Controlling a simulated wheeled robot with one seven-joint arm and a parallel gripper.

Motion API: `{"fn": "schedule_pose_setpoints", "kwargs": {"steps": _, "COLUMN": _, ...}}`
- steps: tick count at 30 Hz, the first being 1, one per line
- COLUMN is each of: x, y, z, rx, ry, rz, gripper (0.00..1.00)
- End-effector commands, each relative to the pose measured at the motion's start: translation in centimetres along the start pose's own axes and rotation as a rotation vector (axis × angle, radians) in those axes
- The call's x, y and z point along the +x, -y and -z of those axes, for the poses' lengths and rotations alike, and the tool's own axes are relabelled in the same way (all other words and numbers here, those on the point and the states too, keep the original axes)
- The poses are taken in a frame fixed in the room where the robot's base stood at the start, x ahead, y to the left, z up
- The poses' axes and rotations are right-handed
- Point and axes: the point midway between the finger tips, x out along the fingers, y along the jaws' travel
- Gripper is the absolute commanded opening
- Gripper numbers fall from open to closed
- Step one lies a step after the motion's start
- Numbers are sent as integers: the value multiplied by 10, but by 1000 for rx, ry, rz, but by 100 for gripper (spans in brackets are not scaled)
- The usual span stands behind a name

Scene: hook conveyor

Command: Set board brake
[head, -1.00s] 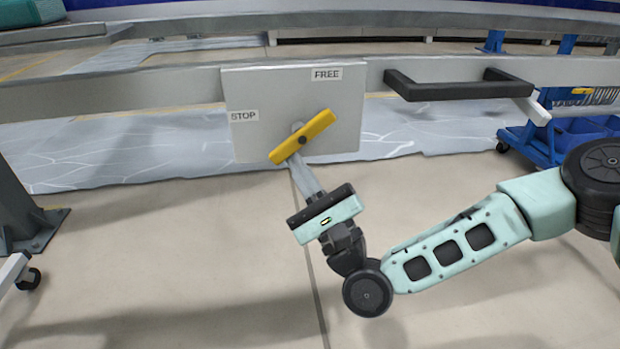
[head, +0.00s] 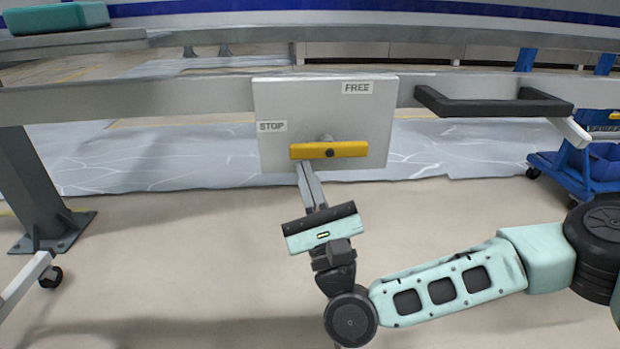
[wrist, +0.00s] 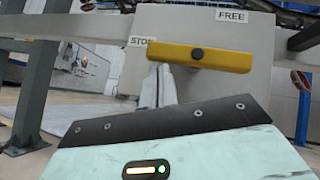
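The brake lever, a yellow bar (head: 350,150), is mounted on a grey board (head: 290,100) and lies level, turning about a dark pivot near its middle. The board carries a STOP label (head: 271,126) at left and a FREE label (head: 357,88) at upper right. The lever's left end lies below and right of STOP. My gripper (head: 304,166) reaches up from below, its fingers together under the lever's left half. In the wrist view, the yellow bar (wrist: 220,58) hides the fingertips' upper ends. I cannot tell whether they touch it.
The board is fixed on a long grey rail (head: 190,98). A black handle (head: 490,103) sticks out at right. A grey post (head: 35,190) stands at left and a blue cart (head: 580,170) at right. The floor below the board is open.

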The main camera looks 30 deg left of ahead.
Motion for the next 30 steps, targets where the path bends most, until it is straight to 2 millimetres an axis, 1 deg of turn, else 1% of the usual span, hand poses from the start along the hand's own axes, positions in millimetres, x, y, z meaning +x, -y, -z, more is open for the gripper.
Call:
{"fn": "schedule_pose_setpoints", "kwargs": {"steps": 17, "x": 0, "y": -1, "z": -1, "rx": 1, "ry": 4, "rz": -1, "gripper": 0}}
{"fn": "schedule_pose_setpoints", "kwargs": {"steps": 20, "x": -4, "y": -4, "z": 4, "rx": 1, "ry": 3, "rz": -1, "gripper": 0}}
{"fn": "schedule_pose_setpoints", "kwargs": {"steps": 29, "x": -28, "y": -20, "z": 32, "rx": -1, "ry": -2, "rz": 0, "gripper": 0}}
{"fn": "schedule_pose_setpoints", "kwargs": {"steps": 30, "x": -29, "y": -20, "z": 29, "rx": 1, "ry": -4, "rz": -1, "gripper": 0}}
